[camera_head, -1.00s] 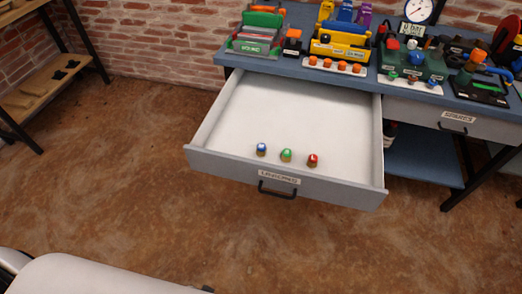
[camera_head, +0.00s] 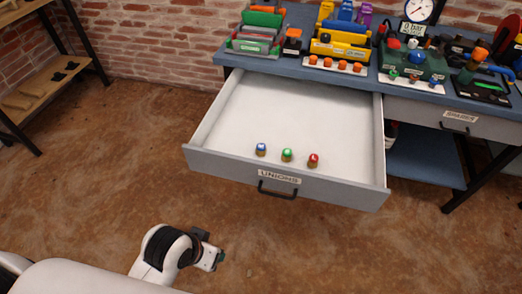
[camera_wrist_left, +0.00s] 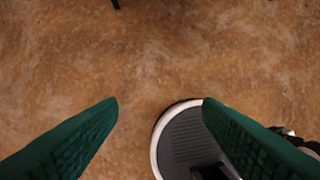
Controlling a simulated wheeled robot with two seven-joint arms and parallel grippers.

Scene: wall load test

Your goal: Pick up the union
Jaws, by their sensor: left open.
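Three small unions stand in a row near the front of the open drawer in the head view: a blue-topped one (camera_head: 261,149), a green-topped one (camera_head: 287,155) and a red-topped one (camera_head: 313,160). Each has a brass-coloured base. My left gripper (camera_head: 214,260) is in front of the drawer, below and left of it in the picture, apart from the unions. In the left wrist view its green fingers (camera_wrist_left: 160,104) are wide apart with only floor and part of my base between and behind them. My right gripper is not in view.
The open drawer (camera_head: 230,163) has a front handle and a label, "UNIONS". The blue bench (camera_head: 375,80) above carries racks, orange-topped parts, a gauge and a green device. A closed drawer (camera_head: 428,115) is to the right. A wooden shelf stands left. The floor in front is clear.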

